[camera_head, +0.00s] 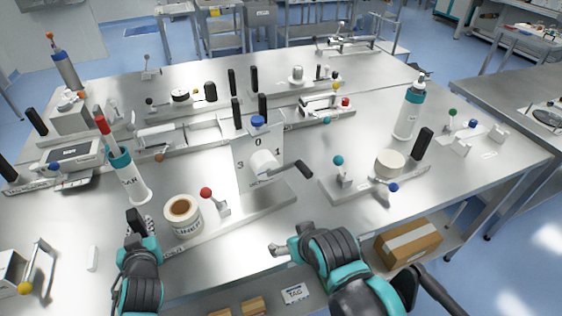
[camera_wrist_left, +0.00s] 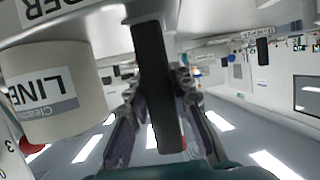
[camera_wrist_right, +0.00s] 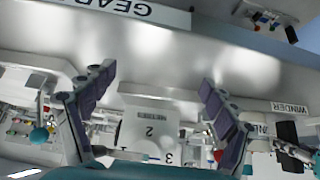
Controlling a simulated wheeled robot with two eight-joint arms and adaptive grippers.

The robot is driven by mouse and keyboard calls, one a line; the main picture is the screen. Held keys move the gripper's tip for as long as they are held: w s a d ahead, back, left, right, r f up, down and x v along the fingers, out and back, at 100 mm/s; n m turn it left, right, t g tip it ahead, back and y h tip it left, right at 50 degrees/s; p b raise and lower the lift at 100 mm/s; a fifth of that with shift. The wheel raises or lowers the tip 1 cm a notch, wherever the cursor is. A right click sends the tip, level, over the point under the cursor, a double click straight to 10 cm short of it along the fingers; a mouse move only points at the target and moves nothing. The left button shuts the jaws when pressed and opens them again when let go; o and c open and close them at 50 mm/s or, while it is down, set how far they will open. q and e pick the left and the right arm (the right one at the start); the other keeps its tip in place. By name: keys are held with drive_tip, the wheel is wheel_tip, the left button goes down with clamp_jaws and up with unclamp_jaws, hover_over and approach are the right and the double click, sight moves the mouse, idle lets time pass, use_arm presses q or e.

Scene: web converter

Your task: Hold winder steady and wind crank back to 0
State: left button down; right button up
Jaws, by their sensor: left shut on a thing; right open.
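The winder's flat base (camera_head: 235,222) lies along the front of the table and carries a white LINER roll (camera_head: 183,216), also large in the left wrist view (camera_wrist_left: 55,90). Its upright dial panel (camera_head: 245,178) shows 0 at the top, 3 left and 1 right; the right wrist view shows a 2 on it (camera_wrist_right: 150,118). The crank (camera_head: 300,169) sticks out from a white hub to the lower right, its dark grip near the 1 side. My left gripper (camera_head: 138,236) is shut on the black post handle (camera_wrist_left: 155,80) at the winder's left end. My right gripper (camera_head: 283,247) is open and empty, in front of and below the crank.
A red-ball lever (camera_head: 207,194) stands between roll and panel. A second fixture (camera_head: 375,187) with a teal-ball lever sits to the right. The front table strip between my grippers is clear.

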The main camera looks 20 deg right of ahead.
sight(312, 174)
drive_tip(key=shift+f, duration=0.1)
drive_tip(key=c, duration=0.7)
drive_tip(key=shift+d+f+m, duration=0.15)
drive_tip(key=shift+d+m, duration=0.05)
drive_tip(key=shift+m, duration=0.1)
drive_tip(key=c, duration=0.3)
drive_tip(key=shift+w+d+f+m+g+y, duration=0.1)
drive_tip(key=shift+d+f+m+g+y, duration=0.2)
drive_tip(key=shift+d+m+g+y, duration=0.25)
drive_tip(key=shift+c, duration=0.2)
drive_tip(key=shift+w+d+m+y, duration=0.15)
drive_tip(key=shift+w+m+y, duration=0.1)
drive_tip(key=shift+m+y, duration=0.3)
drive_tip(key=w+d+r+m+t+y, duration=0.1)
drive_tip(key=w+d+r+t+y, duration=0.1)
drive_tip(key=d+r, duration=0.1)
drive_tip(key=d+r+m+t+y, duration=0.1)
drive_tip(key=shift+w+d+r+m+y, duration=0.2)
drive_tip(key=shift+w+r+m+y, duration=0.1)
drive_tip(key=shift+w+r, duration=0.1)
drive_tip(key=d+r+t+y, duration=0.2)
drive_tip(key=d+r+t, duration=0.3)
drive_tip(key=d+r, duration=0.2)
drive_tip(key=shift+m+h, duration=0.4)
drive_tip(key=x, duration=1.1)
drive_tip(key=shift+w+a, duration=0.15)
drive_tip(key=shift+w, duration=0.1)
